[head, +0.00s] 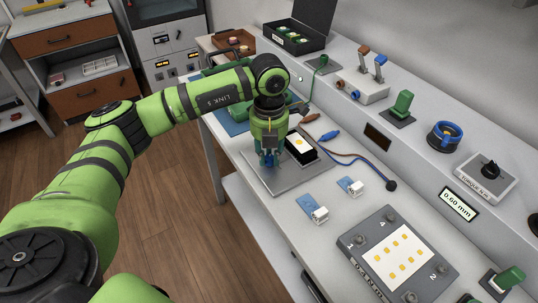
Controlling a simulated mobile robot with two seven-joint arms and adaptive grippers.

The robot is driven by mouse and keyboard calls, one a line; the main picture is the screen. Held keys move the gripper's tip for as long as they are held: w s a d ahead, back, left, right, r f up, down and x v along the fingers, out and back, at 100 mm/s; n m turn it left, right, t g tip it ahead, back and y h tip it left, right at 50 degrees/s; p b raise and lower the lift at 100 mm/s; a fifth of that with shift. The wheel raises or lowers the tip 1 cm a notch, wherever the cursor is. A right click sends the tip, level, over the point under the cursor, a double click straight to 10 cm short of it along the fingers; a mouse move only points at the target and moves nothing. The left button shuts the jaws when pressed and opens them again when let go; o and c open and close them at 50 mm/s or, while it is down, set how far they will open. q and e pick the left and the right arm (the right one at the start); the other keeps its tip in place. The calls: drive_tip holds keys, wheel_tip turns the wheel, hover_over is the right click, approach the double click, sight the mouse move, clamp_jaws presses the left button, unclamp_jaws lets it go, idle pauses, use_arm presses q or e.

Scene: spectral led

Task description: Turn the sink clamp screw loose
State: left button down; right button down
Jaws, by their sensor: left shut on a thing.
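My left gripper (268,158) points down over the grey plate (285,182) on the bench. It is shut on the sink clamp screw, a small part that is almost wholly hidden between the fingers. A black block with a white top and a yellow LED (299,143) sits on the plate, just right of the fingers. How far the screw is turned cannot be seen. My right gripper is not in view.
Two small white parts on blue pads (319,214) lie right of the plate. A grey board with yellow LEDs (395,258) is nearer. Blue and brown probes (330,135) with cables lie behind. A torque knob box (486,176) and a 0.60 mm display (458,204) stand on the back ledge.

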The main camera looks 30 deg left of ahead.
sight(269, 157)
use_arm(q)
drive_tip(key=shift+n, duration=0.7)
drive_tip(key=c, duration=1.1)
unclamp_jaws()
drive_tip(key=shift+o, duration=0.2)
wheel_tip(269, 157, up, 12)
